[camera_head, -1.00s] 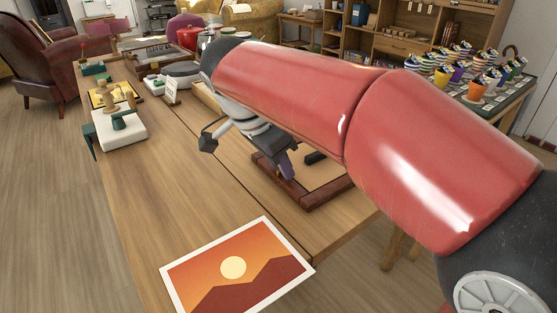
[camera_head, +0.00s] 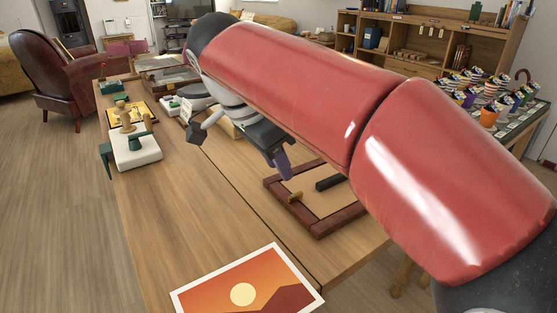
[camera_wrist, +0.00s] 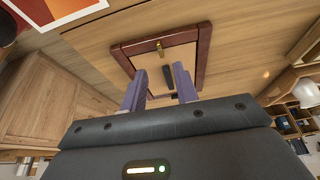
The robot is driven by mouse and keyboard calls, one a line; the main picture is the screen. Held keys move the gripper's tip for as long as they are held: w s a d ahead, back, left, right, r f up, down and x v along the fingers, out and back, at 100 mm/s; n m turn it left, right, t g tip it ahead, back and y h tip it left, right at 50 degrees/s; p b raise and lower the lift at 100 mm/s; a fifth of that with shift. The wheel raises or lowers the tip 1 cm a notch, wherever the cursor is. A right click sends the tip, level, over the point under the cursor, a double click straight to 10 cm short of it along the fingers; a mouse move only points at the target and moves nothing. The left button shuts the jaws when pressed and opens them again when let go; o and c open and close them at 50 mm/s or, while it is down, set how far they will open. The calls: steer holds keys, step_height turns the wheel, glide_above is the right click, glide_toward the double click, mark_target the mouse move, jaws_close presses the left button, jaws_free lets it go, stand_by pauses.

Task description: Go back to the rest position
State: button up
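My gripper (camera_head: 282,168) is at the end of my red arm, above the table and beside the far left edge of a wooden frame (camera_head: 332,227). In the wrist view its two purple fingers (camera_wrist: 159,70) are spread apart with nothing between them. The frame, dark-rimmed with a lighter inside, also shows beyond the fingers in the wrist view (camera_wrist: 118,57). A black bar (camera_head: 330,182) and a small brass-coloured knob (camera_head: 295,197) are on the frame. My arm hides part of the frame.
A sunset picture (camera_head: 225,290) lies at the table's near edge. A white block with a green clamp (camera_head: 137,155) stands at the left. The middle of the wooden table (camera_head: 200,215) is clear.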

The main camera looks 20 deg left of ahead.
steer(key=d+f+n, duration=0.1)
steer(key=d, duration=0.4)
steer(key=s+d+f+n+y, duration=0.1)
steer(key=d, duration=0.4)
steer(key=s+d+f+n, duration=0.1)
steer(key=d+n, duration=0.1)
steer(key=d, duration=0.3)
steer(key=shift+s+f, duration=0.15)
steer(key=shift+f, duration=0.1)
steer(key=s+d+f+n+t+y, duration=0.2)
steer(key=s+d+f+n, duration=0.2)
steer(key=s+d+f, duration=0.5)
steer(key=d+f, duration=0.3)
steer(key=d, duration=0.1)
steer(key=shift+s+n, duration=0.3)
steer(key=shift+d, duration=0.1)
